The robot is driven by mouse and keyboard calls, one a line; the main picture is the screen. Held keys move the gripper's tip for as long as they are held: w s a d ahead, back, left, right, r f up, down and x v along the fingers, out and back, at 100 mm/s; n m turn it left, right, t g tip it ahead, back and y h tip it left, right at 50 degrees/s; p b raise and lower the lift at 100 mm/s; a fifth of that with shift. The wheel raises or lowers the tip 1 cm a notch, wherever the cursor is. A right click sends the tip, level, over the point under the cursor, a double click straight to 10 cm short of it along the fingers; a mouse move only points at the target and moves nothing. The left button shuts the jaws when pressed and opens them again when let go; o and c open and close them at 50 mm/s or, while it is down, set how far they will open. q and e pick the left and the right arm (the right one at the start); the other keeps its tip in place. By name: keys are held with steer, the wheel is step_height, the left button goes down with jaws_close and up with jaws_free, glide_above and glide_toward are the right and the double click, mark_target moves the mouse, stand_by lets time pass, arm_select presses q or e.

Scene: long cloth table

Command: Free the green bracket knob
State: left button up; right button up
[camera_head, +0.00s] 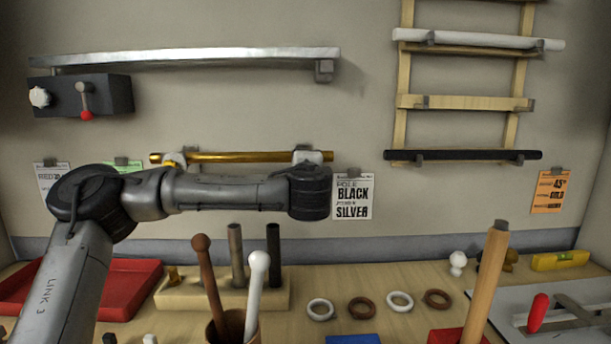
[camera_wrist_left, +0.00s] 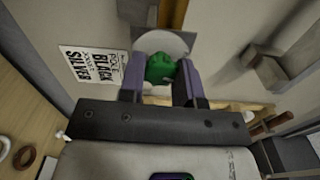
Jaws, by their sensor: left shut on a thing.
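The green bracket knob (camera_wrist_left: 160,70) shows in the left wrist view, in front of a pale round bracket plate (camera_wrist_left: 176,40). My left gripper (camera_wrist_left: 162,66) has its two purple-grey fingers on either side of the knob and is shut on it. In the head view the gripper and the knob are hidden behind my left arm. There a gold pole (camera_head: 235,157) lies across a right bracket (camera_head: 313,156) and a left bracket (camera_head: 174,158) on the wall. My right gripper is in neither view.
A card reading BLACK and SILVER (camera_head: 352,198) hangs right of the arm. A ladder-like rack (camera_head: 463,102) holds a white pole and a black pole. A silver rail (camera_head: 190,57) runs above. Below, the bench carries a wooden block (camera_head: 190,294), several rings and a red tray (camera_head: 130,287).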

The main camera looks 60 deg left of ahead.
arm_select(q)
steer(key=shift+n+b, duration=0.4)
steer(key=shift+n, duration=0.4)
steer(key=o, duration=0.9)
steer(key=shift+p+v, duration=0.7)
steer(key=shift+v, duration=6.2)
steer(key=shift+r, duration=0.2)
